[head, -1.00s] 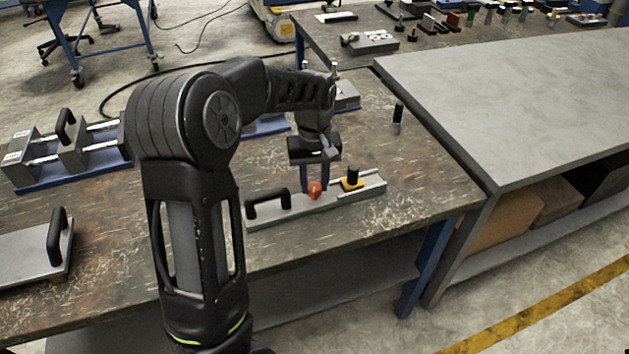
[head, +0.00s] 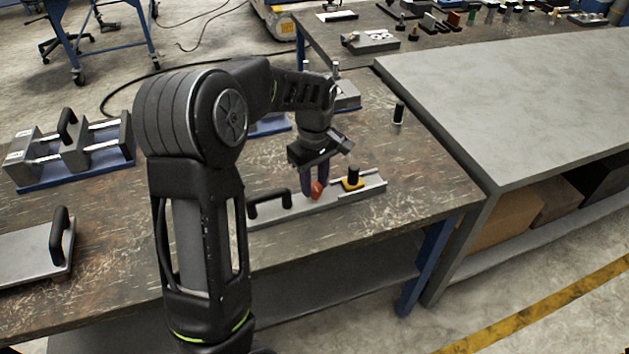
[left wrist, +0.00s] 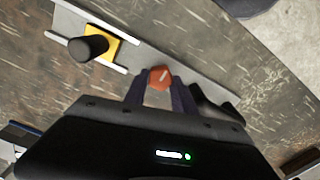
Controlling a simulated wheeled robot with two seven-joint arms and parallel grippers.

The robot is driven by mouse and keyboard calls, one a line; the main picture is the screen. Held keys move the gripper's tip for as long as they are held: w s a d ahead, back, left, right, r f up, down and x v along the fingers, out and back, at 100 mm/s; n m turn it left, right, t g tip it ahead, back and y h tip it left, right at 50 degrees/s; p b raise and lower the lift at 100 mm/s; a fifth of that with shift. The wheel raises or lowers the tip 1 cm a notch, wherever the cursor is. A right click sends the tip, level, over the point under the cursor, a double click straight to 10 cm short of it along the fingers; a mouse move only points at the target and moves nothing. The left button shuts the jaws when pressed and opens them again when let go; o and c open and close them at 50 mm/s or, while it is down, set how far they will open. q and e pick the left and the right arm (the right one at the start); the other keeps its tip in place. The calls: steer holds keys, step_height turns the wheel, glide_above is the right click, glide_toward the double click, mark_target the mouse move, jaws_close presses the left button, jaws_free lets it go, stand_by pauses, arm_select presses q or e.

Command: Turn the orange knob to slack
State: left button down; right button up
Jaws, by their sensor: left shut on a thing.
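The orange knob (head: 317,189) sits on a long grey metal plate (head: 290,217) on the worn table. It also shows in the left wrist view (left wrist: 160,77), with a pale mark line across its top. My left gripper (head: 313,187) points down from above, its dark fingers on either side of the knob and shut on it. In the head view a finger partly covers the knob. The same plate carries a black handle (head: 268,203) on the left and a yellow slider with a black post (head: 352,180) on the right. My right gripper is not in view.
A small black cylinder (head: 398,113) stands on the table behind and to the right. Another handled plate (head: 35,252) lies at the left, and a blue-based fixture (head: 72,160) stands behind it. A grey bench (head: 530,100) adjoins on the right.

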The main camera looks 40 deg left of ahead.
mark_target(314, 186)
arm_select(q)
steer(key=c, duration=1)
jaws_free()
steer(key=shift+c, duration=0.2)
steer(key=shift+r, duration=0.1)
step_height(314, 186, up, 8)
steer(key=shift+f, duration=0.2)
